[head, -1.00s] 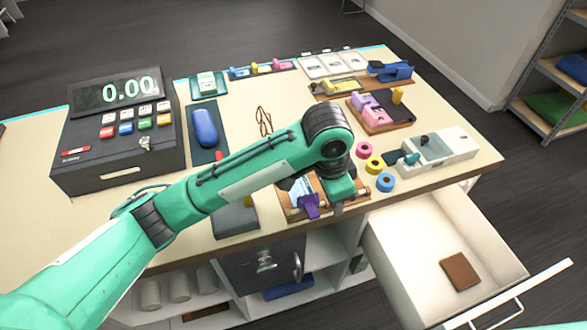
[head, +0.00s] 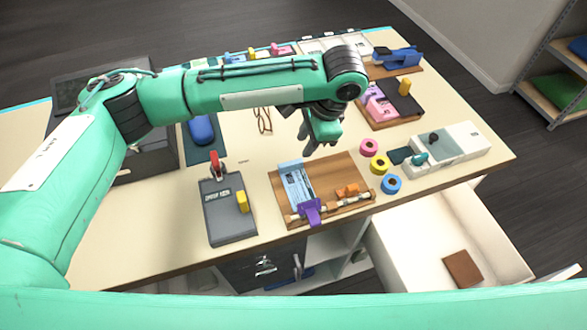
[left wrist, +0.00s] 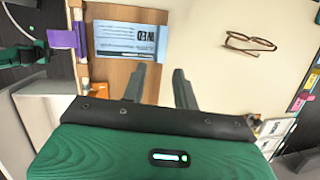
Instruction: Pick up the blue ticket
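The blue ticket (head: 297,186) is a light blue printed slip lying on a wooden board (head: 337,174). A purple clip (head: 309,212) sits at its near end. In the left wrist view the ticket (left wrist: 125,40) lies flat beside the purple clip (left wrist: 62,39), with dark print on it. My left gripper (head: 315,149) is above the board's far edge, to the right of the ticket and apart from it. In the left wrist view its two fingers (left wrist: 158,71) are spread with nothing between them.
Left of the board lies a grey pad (head: 229,218) with a red lever and yellow piece. An orange piece (head: 347,190) is on the board. Tape rolls (head: 378,164) stand to the right. Glasses (left wrist: 249,42) lie on the counter. An open drawer (head: 420,240) juts out below right.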

